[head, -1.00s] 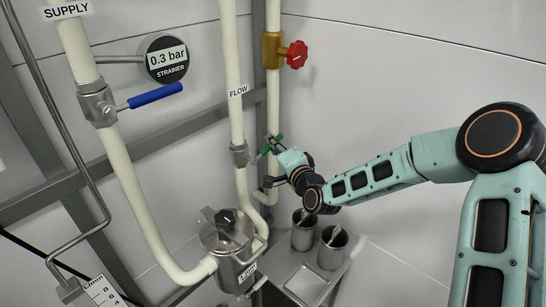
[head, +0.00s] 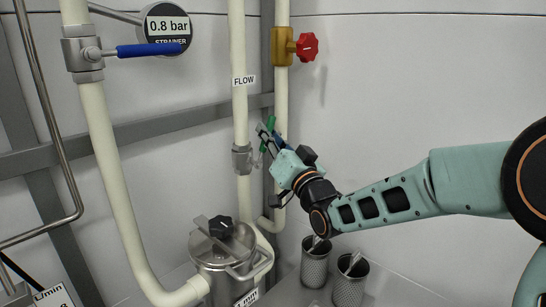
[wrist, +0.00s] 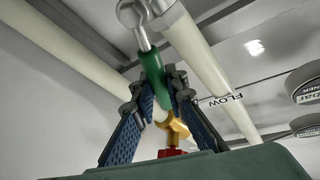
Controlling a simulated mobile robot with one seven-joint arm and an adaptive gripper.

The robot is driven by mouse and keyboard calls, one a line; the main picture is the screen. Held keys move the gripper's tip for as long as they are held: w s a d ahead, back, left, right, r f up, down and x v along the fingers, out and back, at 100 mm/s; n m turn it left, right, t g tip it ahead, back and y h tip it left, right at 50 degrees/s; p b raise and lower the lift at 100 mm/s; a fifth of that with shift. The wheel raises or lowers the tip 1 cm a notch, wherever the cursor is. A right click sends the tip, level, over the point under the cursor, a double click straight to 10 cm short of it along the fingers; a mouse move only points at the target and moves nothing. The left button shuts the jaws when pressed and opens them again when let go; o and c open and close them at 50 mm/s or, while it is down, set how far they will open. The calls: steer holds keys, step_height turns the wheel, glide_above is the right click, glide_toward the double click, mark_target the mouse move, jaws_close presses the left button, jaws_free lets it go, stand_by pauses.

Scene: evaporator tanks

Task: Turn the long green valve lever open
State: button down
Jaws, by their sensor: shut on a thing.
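The long green lever (wrist: 152,66) runs from its metal valve (wrist: 131,14) in the wrist view, between the fingers of my gripper (wrist: 158,86). The fingers are shut on the lever's grip. In the head view the valve (head: 242,158) sits on the cream pipe below the FLOW label (head: 243,81). My gripper (head: 267,139) is just to its right, and only short green parts of the lever (head: 270,122) show around the fingers. The lever slants steeply up and right from the valve. The fingers hide much of it.
A red knob (head: 307,46) on a brass valve is above my gripper. A blue lever (head: 151,50) and a gauge reading 0.8 bar (head: 166,23) are at upper left. A steel strainer pot (head: 207,250) and metal cups (head: 314,265) are below. The wall at right is clear.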

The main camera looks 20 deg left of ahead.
mark_target(258, 161)
steer(key=shift+s+a+r+n+g+y+b, duration=0.1)
steer(key=shift+s+a+n+g+y+b, duration=0.35)
steer(key=shift+n+b, duration=0.75)
steer(key=shift+s+r+n+g+y+b, duration=0.15)
steer(key=shift+s+n+y+b, duration=0.5)
steer(key=shift+n+b, duration=0.5)
steer(key=shift+s+a+n+g+y+b, duration=0.3)
steer(key=shift+s+n+y+b, duration=0.25)
steer(key=shift+n+b, duration=0.65)
steer(key=c, duration=1.9)
jaws_free()
steer(key=shift+r, duration=0.1)
steer(key=shift+c, duration=0.2)
steer(key=shift+o, duration=0.2)
steer(key=shift+d, duration=0.15)
steer(key=v, duration=1.2)
steer(key=shift+r, duration=0.1)
